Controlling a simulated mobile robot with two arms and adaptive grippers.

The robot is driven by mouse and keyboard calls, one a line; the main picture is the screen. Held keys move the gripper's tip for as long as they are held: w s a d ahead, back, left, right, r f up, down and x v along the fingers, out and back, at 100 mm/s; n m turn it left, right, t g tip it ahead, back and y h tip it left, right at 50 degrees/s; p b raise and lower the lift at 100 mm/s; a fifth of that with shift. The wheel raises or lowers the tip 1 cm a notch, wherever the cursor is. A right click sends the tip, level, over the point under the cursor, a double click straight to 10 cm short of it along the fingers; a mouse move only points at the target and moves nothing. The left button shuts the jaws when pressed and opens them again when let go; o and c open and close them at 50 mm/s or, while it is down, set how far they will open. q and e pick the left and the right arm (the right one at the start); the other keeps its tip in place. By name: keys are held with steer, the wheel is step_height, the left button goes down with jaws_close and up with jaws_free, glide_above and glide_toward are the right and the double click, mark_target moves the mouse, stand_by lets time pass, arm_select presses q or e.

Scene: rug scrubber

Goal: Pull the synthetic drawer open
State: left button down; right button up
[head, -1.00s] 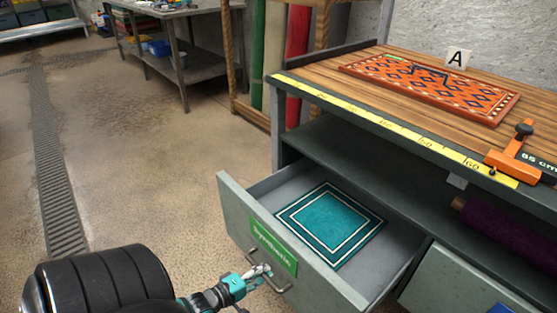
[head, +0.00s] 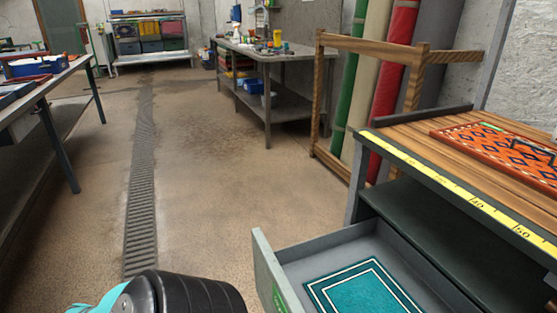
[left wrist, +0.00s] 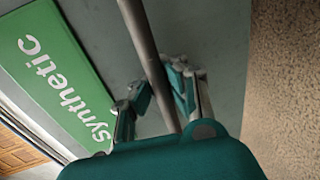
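The synthetic drawer (head: 268,268) stands open at the lower right of the head view, its front edge cut off by the bottom of the picture. A teal mat (head: 365,290) with white border lines lies inside it. In the left wrist view, the green "synthetic" label (left wrist: 60,85) is on the drawer front. My left gripper (left wrist: 160,95) has its fingers on either side of the metal bar handle (left wrist: 143,40), closed around it. In the head view only my left arm shows at the bottom; its gripper is out of frame. My right gripper is in neither view.
The workbench (head: 385,190) holds an orange patterned rug (head: 500,150). Upright rug rolls (head: 395,80) stand in a wooden rack behind. A metal table (head: 265,60) is farther back, another table (head: 50,95) at left. The floor (head: 205,200) between is clear, with a drain grate (head: 140,190).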

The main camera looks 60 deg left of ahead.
arm_select(q)
steer(key=shift+r, duration=0.1)
steer(key=c, duration=1.3)
jaws_free()
steer(key=v, duration=1.2)
